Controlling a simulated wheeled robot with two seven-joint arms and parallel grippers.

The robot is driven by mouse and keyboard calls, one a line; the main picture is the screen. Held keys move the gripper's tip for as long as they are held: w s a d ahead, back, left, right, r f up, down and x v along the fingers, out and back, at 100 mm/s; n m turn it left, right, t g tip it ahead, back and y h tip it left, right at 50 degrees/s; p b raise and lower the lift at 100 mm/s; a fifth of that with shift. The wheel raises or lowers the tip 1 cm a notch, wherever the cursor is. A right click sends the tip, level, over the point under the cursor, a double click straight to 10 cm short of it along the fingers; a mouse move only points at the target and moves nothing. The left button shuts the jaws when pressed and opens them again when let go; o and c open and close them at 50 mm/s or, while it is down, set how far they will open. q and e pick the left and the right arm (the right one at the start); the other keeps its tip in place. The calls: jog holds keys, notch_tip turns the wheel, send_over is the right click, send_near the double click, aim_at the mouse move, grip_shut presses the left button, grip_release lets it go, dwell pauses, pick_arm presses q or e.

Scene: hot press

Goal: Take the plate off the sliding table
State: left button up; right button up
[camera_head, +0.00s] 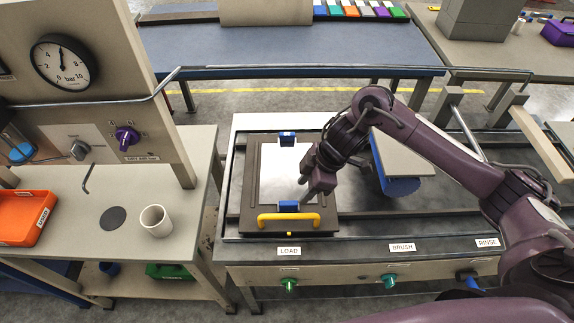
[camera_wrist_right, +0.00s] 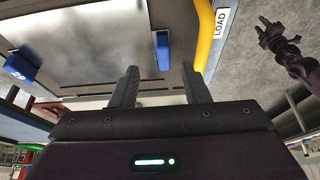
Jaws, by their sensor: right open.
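The silver plate (camera_head: 280,172) lies flat on the dark sliding table (camera_head: 262,212) above the LOAD label, between a blue clip (camera_head: 287,139) at the back and a blue clip (camera_head: 288,206) at the front. The table has a yellow handle (camera_head: 288,218). My right gripper (camera_head: 304,190) is open and empty over the plate's right edge, close to the front clip. In the right wrist view, the plate (camera_wrist_right: 95,45) fills the upper left, and the front clip (camera_wrist_right: 162,50) shows beyond the open fingers. My left gripper (camera_wrist_right: 268,28) seems to show there, small and far off; its jaws are unclear.
A blue round brush (camera_head: 400,186) under a grey cover stands right of the sliding table. At left, a bench holds a white cup (camera_head: 156,220), a dark disc (camera_head: 113,217) and an orange tray (camera_head: 22,217). A gauge panel (camera_head: 80,75) rises behind.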

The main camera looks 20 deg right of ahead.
aim_at(290, 202)
jog(key=a+f, duration=0.1)
jog(key=a+f+p, duration=0.1)
jog(key=shift+a+f, duration=0.15)
jog(key=shift+f, duration=0.15)
jog(key=p+x, duration=0.1)
jog(key=x, duration=0.2)
jog(key=shift+w+f, duration=0.1)
jog(key=shift+f, duration=0.1)
jog(key=shift+a+f, duration=0.1)
pick_arm(q)
jog(key=shift+s+a+r, duration=0.15)
jog(key=shift+s+r, duration=0.15)
jog(key=shift+r, duration=0.2)
jog(key=shift+s+a+r, duration=0.1)
jog(key=shift+s+r, duration=0.15)
jog(key=shift+r, duration=0.25)
pick_arm(e)
grip_shut()
jog(key=shift+w, duration=0.1)
